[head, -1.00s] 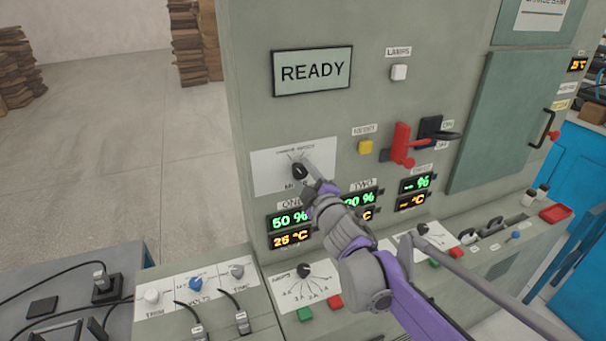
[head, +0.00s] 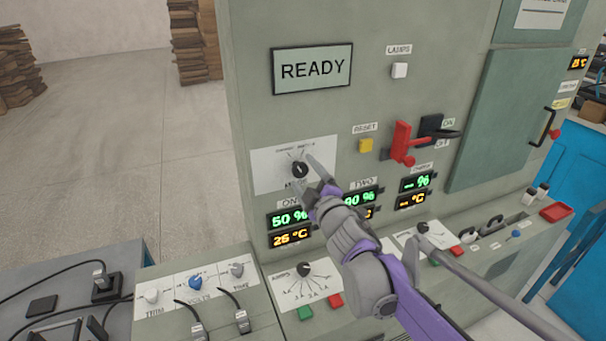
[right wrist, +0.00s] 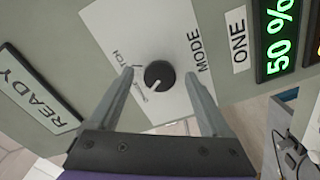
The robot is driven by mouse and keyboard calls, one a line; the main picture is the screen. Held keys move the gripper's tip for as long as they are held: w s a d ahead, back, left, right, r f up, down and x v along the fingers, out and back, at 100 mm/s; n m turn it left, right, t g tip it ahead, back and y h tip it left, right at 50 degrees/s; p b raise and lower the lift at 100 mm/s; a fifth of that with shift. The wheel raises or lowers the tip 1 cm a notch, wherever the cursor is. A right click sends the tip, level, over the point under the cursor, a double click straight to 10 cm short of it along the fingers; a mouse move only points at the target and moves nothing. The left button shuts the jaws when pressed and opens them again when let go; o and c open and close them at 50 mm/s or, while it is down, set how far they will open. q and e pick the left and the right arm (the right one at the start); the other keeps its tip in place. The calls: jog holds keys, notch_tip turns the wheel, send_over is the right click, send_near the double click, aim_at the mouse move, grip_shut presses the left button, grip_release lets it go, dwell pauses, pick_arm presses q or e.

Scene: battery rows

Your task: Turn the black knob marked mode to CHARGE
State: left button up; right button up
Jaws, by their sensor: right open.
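The black mode knob (head: 299,170) sits on a white plate (head: 268,174) on the grey-green cabinet front. In the right wrist view the knob (right wrist: 159,74) lies between the two fingers, with a light pointer line toward its lower left. The plate's word MODE is readable there; the small position words are mostly too small to read. My right gripper (head: 308,172) is open, its fingers apart on either side of the knob; the wrist view shows the gripper (right wrist: 163,85) with gaps to the knob on both sides. I cannot tell how deep the fingertips reach. My left gripper is out of view.
A READY display (head: 312,70) is above the plate. A yellow reset button (head: 365,145) and a red lever (head: 402,145) are to the right. Below are lit readouts (head: 289,220) and a sloped console with an amps knob (head: 304,269) and buttons.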

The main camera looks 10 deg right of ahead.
jog(key=s+d+b, duration=0.1)
jog(key=s, duration=0.8)
jog(key=shift+s+d, duration=0.3)
jog(key=shift+d, duration=0.1)
jog(key=s+d+f+m+g+h, duration=0.3)
jog(key=s+d+f+m, duration=0.15)
jog(key=f, duration=0.25)
jog(key=s+d+f+m+g+h, duration=0.2)
jog(key=s+d+f+m+h, duration=0.1)
jog(key=s+f+m, duration=0.35)
jog(key=s+a+f+m+g+y, duration=0.2)
jog(key=s+f+g, duration=0.5)
jog(key=s+f, duration=0.6)
jog(key=shift+s+a+f+m+y, duration=0.4)
jog(key=shift+a+m, duration=0.3)
jog(key=shift+a, duration=0.4)
jog(key=shift+r, duration=0.15)
